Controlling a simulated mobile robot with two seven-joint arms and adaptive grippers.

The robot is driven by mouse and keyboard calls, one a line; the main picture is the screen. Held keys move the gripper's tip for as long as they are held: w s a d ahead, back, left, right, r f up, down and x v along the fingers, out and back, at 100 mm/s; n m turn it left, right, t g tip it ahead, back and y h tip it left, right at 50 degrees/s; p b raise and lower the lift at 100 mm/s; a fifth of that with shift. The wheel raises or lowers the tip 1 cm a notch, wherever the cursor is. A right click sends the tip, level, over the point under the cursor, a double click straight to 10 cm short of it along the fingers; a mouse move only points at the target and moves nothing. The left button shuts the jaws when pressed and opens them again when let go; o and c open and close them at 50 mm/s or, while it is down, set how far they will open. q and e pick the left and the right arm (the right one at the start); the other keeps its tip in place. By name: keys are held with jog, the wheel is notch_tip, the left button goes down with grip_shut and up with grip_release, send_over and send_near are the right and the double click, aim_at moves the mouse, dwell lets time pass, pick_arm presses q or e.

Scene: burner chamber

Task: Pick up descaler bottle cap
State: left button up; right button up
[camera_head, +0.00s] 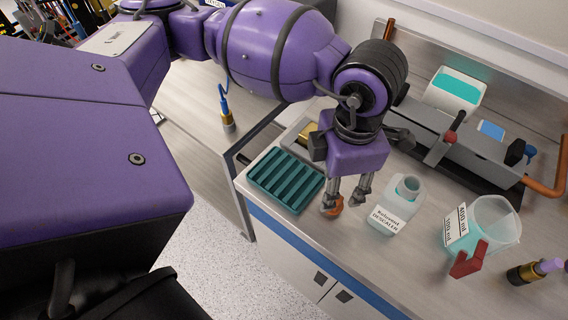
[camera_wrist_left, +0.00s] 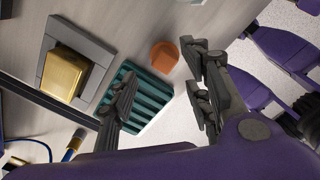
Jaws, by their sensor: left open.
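The orange descaler bottle cap (camera_head: 335,207) lies on the counter near its front edge, and it also shows in the left wrist view (camera_wrist_left: 164,56). My left gripper (camera_head: 342,198) points down over the counter at the cap, with its fingers apart. In the head view one fingertip overlaps part of the cap; I cannot tell whether they touch. In the left wrist view the cap shows beyond the open fingers (camera_wrist_left: 160,78), nearer the right one. The white descaler bottle (camera_head: 391,212) stands uncapped to the right of the gripper. My right gripper is not in view.
A teal slotted rack (camera_head: 287,180) lies left of the cap, with a gold block (camera_wrist_left: 63,75) in a grey tray behind it. A measuring jug (camera_head: 493,225) with a red handle stands right of the bottle. A grey burner apparatus (camera_head: 465,145) stands behind.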

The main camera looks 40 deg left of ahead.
pick_arm(q)
notch_tip(320, 180, down, 7)
jog(key=shift+w+r, duration=0.1)
dwell(0.3)
jog(key=c, duration=0.8)
